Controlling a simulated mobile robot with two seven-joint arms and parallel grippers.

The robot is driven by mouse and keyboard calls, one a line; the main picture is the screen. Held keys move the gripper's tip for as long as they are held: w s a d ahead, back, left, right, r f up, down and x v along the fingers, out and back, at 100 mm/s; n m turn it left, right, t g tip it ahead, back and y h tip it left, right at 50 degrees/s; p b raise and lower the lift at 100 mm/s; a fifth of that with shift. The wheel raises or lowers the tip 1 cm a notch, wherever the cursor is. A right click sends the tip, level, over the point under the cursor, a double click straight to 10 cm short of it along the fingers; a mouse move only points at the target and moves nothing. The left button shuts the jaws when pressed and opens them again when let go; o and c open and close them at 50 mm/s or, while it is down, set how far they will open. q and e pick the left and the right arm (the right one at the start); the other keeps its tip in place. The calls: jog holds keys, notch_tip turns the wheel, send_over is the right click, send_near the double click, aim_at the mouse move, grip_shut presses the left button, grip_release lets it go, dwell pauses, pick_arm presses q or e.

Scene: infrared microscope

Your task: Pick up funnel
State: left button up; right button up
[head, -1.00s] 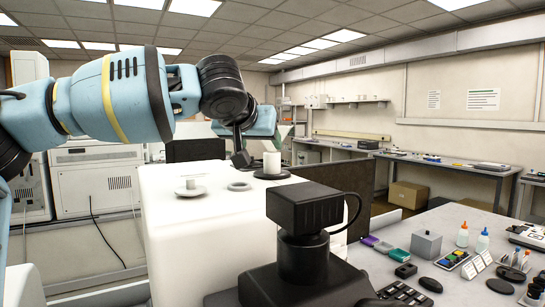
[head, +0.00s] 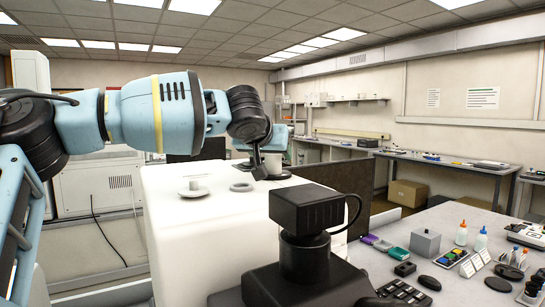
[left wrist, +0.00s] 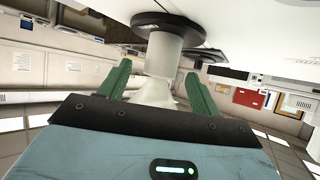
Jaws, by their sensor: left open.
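In the left wrist view, which looks upside down, a pale flared piece that looks like the funnel (left wrist: 154,93) sits at the open end of a white cylinder (left wrist: 164,55). The cylinder stands on a black disc (left wrist: 168,27). My left gripper (left wrist: 158,72) is open, with one green finger on each side of the funnel and gaps still visible. In the head view the left gripper (head: 276,140) is at the cylinder (head: 273,164) on top of the white instrument; the funnel is hidden there by the arm. My right gripper is not in view.
The white instrument (head: 205,235) also carries a pale knobbed lid (head: 194,189) and a grey ring (head: 241,187). A black eyepiece-like unit (head: 304,240) stands in front. The right bench holds a grey block (head: 425,242), bottles and small items.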

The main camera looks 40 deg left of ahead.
pick_arm(q)
jog(key=shift+w+a+f, duration=0.15)
jog(key=shift+w+f, duration=0.05)
jog(key=shift+w, duration=0.1)
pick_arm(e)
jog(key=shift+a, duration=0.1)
pick_arm(q)
jog(key=c, duration=1.1)
